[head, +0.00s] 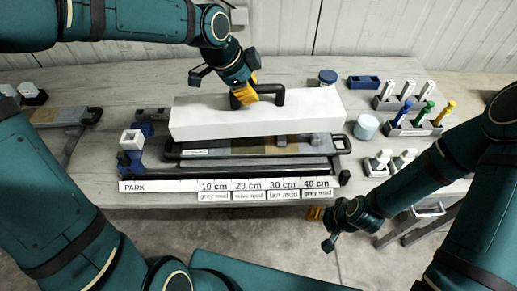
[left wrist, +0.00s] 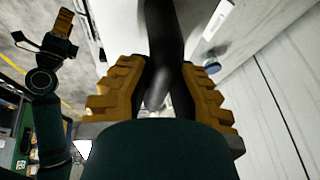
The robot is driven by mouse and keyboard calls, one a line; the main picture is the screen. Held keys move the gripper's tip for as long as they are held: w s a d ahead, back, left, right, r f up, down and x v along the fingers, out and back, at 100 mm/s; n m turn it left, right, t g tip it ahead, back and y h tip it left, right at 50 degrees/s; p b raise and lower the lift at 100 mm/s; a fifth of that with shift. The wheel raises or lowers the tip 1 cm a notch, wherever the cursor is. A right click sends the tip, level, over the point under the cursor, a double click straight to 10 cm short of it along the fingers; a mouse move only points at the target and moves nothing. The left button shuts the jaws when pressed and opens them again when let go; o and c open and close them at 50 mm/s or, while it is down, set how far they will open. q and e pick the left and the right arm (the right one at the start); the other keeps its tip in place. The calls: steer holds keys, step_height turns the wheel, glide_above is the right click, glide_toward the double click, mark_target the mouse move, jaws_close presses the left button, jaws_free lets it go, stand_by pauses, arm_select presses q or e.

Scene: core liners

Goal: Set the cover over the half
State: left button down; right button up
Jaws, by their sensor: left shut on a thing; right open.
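The cover is a long white box-like lid (head: 220,121) with a dark handle (head: 283,93) on top. My left gripper (head: 246,96) is shut on that handle. The left wrist view also shows the dark handle (left wrist: 165,35) between the yellow fingers of the gripper (left wrist: 158,95). The cover is above and behind the core half (head: 290,146), a dark tray with grey and tan bands. It hides the tray's far side; I cannot tell whether they touch. My right gripper (head: 328,226) is open and empty, low in front of the table's front edge.
A ruler strip (head: 160,186) marked PARK and 10 to 40 cm runs along the table front. A blue-and-white block (head: 131,141) stands at its left. Racks with coloured tools (head: 415,130), a pale jar (head: 366,126) and white items (head: 380,161) stand at right.

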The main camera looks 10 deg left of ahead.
arm_select(q)
steer(key=shift+d, duration=0.1)
steer(key=shift+f+m, duration=0.3)
step_height(320, 180, down, 9)
steer(key=b, duration=0.1)
steer(key=shift+b, duration=0.4)
steer(key=shift+f+b, duration=0.35)
steer(key=shift+f, duration=0.2)
steer(key=shift+f, duration=0.15)
steer(key=c, duration=1)
jaws_free()
